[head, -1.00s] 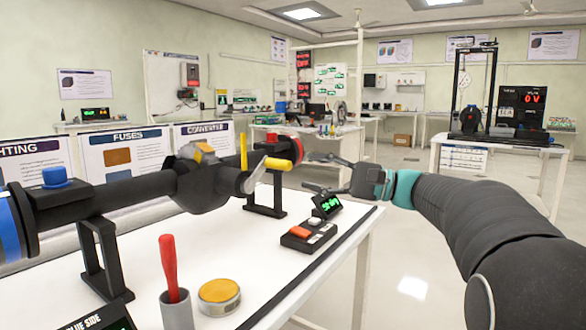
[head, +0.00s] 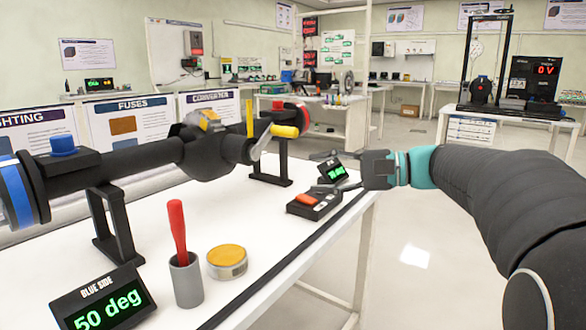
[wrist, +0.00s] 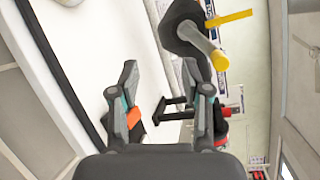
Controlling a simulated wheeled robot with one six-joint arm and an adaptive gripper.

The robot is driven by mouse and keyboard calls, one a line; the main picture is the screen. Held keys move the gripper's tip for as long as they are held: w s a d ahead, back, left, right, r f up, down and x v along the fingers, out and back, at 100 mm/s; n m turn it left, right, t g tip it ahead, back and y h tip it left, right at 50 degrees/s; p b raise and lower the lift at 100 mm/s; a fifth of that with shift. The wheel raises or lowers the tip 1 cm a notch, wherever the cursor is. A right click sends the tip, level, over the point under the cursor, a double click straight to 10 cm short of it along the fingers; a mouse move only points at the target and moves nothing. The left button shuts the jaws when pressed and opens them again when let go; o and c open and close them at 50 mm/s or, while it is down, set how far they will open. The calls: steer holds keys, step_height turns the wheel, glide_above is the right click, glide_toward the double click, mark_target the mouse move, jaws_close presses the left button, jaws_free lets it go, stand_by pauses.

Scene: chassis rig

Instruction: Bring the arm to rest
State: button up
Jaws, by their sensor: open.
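My gripper (head: 320,171) is at the end of my dark arm, which reaches in from the right in the head view. Its two fingers point left and are spread apart with nothing between them. They appear in front of a small green-digit display (head: 333,172) and just above a black button box (head: 314,203) with a red button. I cannot tell the exact gap to these. In the wrist view the open gripper (wrist: 160,76) shows an orange-red patch beside the left finger, and the yellow-tipped rig end (wrist: 205,45) beyond the fingers.
A white bench (head: 290,235) carries a long black axle rig (head: 140,160) on stands, a grey cup (head: 187,282) with a red-handled tool, a yellow-topped tin (head: 227,261) and a "50 deg" display (head: 103,305). Open floor (head: 415,230) lies right of the bench.

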steer(key=s+a+f+n+g+h, duration=0.1)
steer(key=s+a+f+n+h, duration=0.15)
steer(key=s+f+h, duration=0.7)
steer(key=s+d+f+n+t+h+b, duration=0.1)
steer(key=s+d+f+n+h, duration=0.15)
steer(key=s+d+f, duration=0.45)
steer(key=s+d+f+n+h+b, duration=0.1)
steer(key=s+d+f+h, duration=0.4)
steer(key=f, duration=0.4)
steer(key=m+t+y+b, duration=0.55)
steer(key=m+y, duration=1.05)
steer(key=m, duration=0.8)
glide_toward(285, 132)
steer(key=shift+t, duration=0.35)
steer(key=x, duration=1)
steer(key=shift+w+a+f+b, duration=0.1)
steer(key=shift+w+f+b, duration=0.2)
steer(key=shift+w, duration=0.25)
